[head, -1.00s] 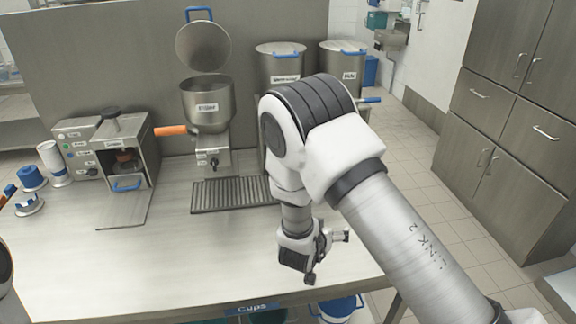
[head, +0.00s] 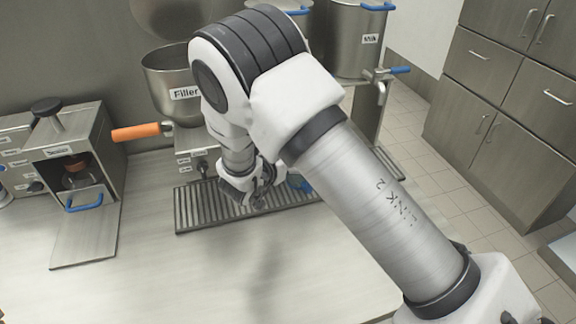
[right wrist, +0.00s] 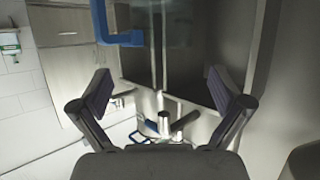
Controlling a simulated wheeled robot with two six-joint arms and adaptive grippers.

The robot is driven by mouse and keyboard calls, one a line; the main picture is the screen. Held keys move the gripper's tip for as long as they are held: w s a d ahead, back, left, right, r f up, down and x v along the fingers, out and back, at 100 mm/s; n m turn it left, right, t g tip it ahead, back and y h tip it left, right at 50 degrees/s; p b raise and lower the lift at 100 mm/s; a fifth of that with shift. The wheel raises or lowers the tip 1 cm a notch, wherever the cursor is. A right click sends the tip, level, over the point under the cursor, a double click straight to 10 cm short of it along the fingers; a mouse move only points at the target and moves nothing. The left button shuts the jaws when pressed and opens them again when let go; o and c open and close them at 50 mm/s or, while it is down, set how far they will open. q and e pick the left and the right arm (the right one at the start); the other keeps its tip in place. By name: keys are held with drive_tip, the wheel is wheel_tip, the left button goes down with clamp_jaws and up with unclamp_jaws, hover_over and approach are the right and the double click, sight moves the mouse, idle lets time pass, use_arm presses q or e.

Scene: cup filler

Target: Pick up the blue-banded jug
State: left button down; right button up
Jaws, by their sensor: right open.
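My right gripper (head: 262,198) is low over the drip grate in the head view, seen partly behind its own wrist. In the right wrist view my right gripper (right wrist: 165,98) is open, its two dark fingers spread with nothing between the pads. A small blue part (head: 302,184) shows just right of the gripper in the head view; most of what it belongs to is hidden. I cannot tell whether it is the blue-banded jug. No whole jug is clear in either view. My left gripper is not in view.
The filler hopper (head: 168,88) stands behind the slatted grate (head: 195,214). An orange handle (head: 137,132) sticks out at its left, near the coffee machine (head: 76,160). A large tank (head: 352,58) with a tap stands at back right. The front counter (head: 180,280) is clear.

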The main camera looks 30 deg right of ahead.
drive_tip(key=x, duration=0.4)
drive_tip(key=p+x, duration=0.1)
drive_tip(key=x, duration=0.3)
drive_tip(key=shift+w+f, duration=0.15)
drive_tip(key=shift+f, duration=0.2)
drive_tip(key=shift+r, duration=0.15)
drive_tip(key=c, duration=0.4)
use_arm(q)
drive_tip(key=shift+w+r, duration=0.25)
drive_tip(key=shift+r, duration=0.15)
use_arm(e)
drive_tip(key=c, duration=1.2)
